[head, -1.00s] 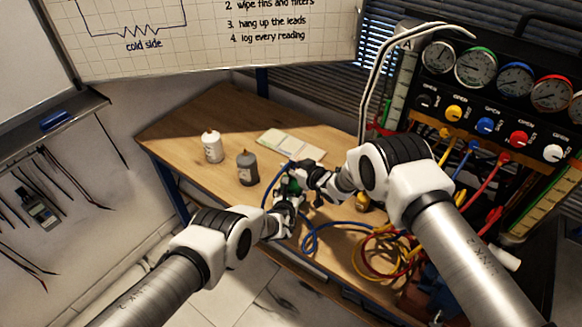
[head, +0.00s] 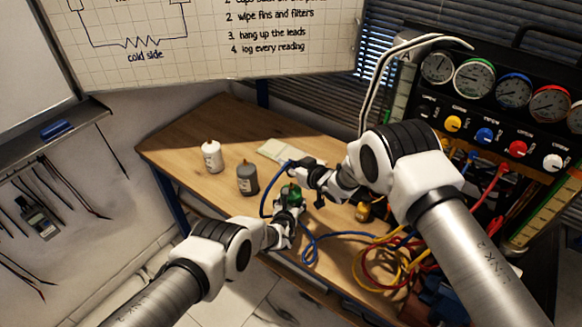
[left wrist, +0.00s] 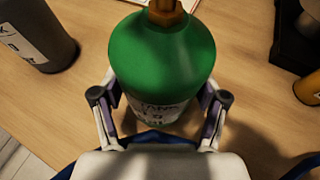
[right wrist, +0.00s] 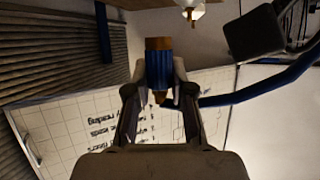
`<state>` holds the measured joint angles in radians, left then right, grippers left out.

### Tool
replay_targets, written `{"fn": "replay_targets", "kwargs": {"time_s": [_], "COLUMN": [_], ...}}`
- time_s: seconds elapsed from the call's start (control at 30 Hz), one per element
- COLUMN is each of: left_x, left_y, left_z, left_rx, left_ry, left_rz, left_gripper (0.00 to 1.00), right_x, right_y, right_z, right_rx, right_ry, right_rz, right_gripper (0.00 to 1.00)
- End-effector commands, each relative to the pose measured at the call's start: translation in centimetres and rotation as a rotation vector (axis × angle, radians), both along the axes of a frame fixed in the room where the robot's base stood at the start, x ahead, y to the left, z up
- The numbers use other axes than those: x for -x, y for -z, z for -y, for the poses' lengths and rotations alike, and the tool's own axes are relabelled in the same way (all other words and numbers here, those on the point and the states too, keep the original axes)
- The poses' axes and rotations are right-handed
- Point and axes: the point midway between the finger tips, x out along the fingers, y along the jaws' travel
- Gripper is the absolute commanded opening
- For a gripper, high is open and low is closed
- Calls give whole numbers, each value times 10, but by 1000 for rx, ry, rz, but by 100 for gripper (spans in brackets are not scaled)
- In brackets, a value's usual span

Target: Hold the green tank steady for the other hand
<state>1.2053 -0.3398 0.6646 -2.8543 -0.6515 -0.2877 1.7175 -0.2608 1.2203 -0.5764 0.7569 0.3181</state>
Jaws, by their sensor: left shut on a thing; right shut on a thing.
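The green tank (left wrist: 163,62) stands upright in the left wrist view, with a white label and a brass valve (left wrist: 165,12) on top. My left gripper (left wrist: 160,100) is shut around its body, one finger on each side. In the head view the tank (head: 291,194) is small and partly hidden by my grippers. My right gripper (right wrist: 160,92) is shut on a blue hose end (right wrist: 160,70) with a brass fitting. In the head view my right gripper (head: 296,170) is just above and beside the tank, and the fitting there is too small to make out.
A grey bottle (head: 247,180) and a white bottle (head: 212,157) stand left of the tank on the wooden bench (head: 190,125). A pale notepad (head: 285,151) lies behind. Blue, yellow and red hoses (head: 385,262) coil at the right, below the gauge panel (head: 500,115).

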Motion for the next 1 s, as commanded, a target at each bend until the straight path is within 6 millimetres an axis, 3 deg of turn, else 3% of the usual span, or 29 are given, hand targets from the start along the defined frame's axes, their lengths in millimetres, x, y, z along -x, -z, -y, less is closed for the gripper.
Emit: {"fn": "replay_targets", "kwargs": {"time_s": [0.03, 0.1, 0.57, 1.0], "left_x": [0, 0, 5, 59], "left_y": [1, 1, -1, -24], "left_z": [0, 0, 0, -10], "left_rx": [0, 0, 0, -4], "left_ry": [0, 0, 0, -4], "left_rz": [-2, -2, -2, -4], "left_gripper": [80, 100, 100, 100], "right_x": [0, 0, 0, 0], "right_y": [0, 0, 0, 0], "right_z": [0, 0, 0, 0], "right_rx": [0, -1, -1, -1], "right_ry": [0, 0, 0, 0], "right_rz": [0, 1, 1, 1], "right_gripper": [0, 0, 0, 0]}}
